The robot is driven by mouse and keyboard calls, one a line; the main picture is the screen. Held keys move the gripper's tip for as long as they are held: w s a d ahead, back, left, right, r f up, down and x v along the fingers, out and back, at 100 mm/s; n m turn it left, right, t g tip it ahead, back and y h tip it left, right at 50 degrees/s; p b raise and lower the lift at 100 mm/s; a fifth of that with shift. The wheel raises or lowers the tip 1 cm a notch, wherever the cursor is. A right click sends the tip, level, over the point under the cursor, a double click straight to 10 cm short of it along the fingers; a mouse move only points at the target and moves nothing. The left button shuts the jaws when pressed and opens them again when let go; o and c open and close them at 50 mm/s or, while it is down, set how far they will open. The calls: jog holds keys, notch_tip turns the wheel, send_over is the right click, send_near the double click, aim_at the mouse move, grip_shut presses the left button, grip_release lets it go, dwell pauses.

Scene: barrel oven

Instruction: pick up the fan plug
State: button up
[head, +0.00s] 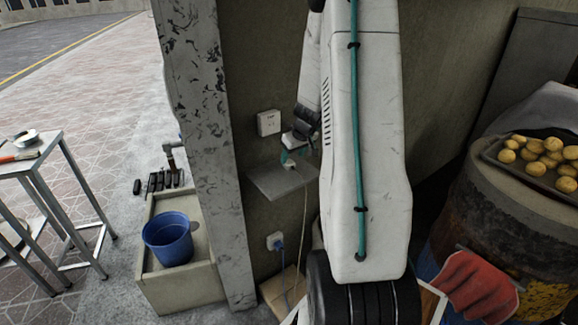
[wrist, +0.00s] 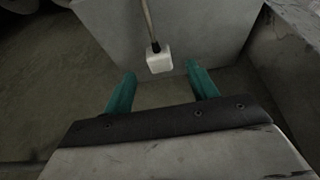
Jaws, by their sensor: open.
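The fan plug (wrist: 159,61) is a small white block with a dark collar and a pale cord running away from it. In the wrist view it lies on a grey shelf (wrist: 204,30), near the shelf's edge. My gripper (wrist: 160,70) has two teal fingers, spread apart, with the plug centred just beyond their tips and nothing visibly held. In the head view my gripper (head: 289,158) is just above the small wall shelf (head: 268,183). The plug there is too small and partly covered to make out clearly.
A white wall socket (head: 269,123) is above the shelf, and a lower socket (head: 275,241) holds a blue plug. A blue bucket (head: 168,239) stands in a basin at left. A barrel oven (head: 462,215) with a potato tray is at right. A concrete pillar (head: 205,130) stands left of the shelf.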

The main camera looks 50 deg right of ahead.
aim_at(289, 162)
jog(key=x, duration=0.4)
jog(key=shift+w+d, duration=0.15)
grip_shut()
jog(key=shift+r, duration=0.55)
jog(key=v, duration=0.2)
jog(key=shift+s+r, duration=0.2)
jog(key=shift+r, duration=0.2)
jog(key=s+a+r, duration=0.1)
jog(key=s+a, duration=0.2)
jog(key=s, duration=1.1)
jog(key=shift+s+a, duration=0.25)
jog(key=shift+a, duration=0.1)
jog(key=shift+w+r, duration=0.1)
